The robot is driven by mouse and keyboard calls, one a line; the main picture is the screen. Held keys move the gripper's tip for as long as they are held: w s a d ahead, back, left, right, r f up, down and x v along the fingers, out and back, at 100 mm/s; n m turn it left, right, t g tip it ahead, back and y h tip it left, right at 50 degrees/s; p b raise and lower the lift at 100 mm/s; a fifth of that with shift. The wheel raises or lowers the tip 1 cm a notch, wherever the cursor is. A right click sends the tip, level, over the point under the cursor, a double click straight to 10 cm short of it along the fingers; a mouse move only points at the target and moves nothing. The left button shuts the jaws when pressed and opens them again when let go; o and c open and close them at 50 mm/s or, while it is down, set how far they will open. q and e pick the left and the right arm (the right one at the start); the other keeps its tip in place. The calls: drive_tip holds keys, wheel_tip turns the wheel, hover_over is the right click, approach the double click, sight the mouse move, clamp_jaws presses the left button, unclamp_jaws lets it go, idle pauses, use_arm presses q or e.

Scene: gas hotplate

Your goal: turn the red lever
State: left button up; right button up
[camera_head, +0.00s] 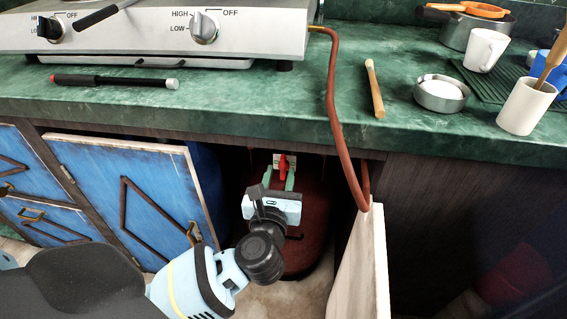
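The red lever (283,168) shows inside the open cupboard under the counter, on a light fitting above a dark red gas bottle (307,237). My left gripper (280,177) reaches into the cupboard from below. Its two greenish fingers stand apart, one on each side of the red lever. The lever's lower end lies between the fingers; whether they touch it I cannot tell. My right gripper does not show.
A blue cupboard door (140,190) stands left of my arm and another open door (363,265) stands edge-on at the right. A red-brown hose (332,100) hangs from the hotplate (150,35) into the cupboard. The green counter (230,105) lies above my gripper.

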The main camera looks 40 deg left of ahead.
sight(282, 165)
use_arm(q)
drive_tip(key=shift+b+x, duration=0.5)
drive_tip(key=shift+x, duration=1.95)
clamp_jaws()
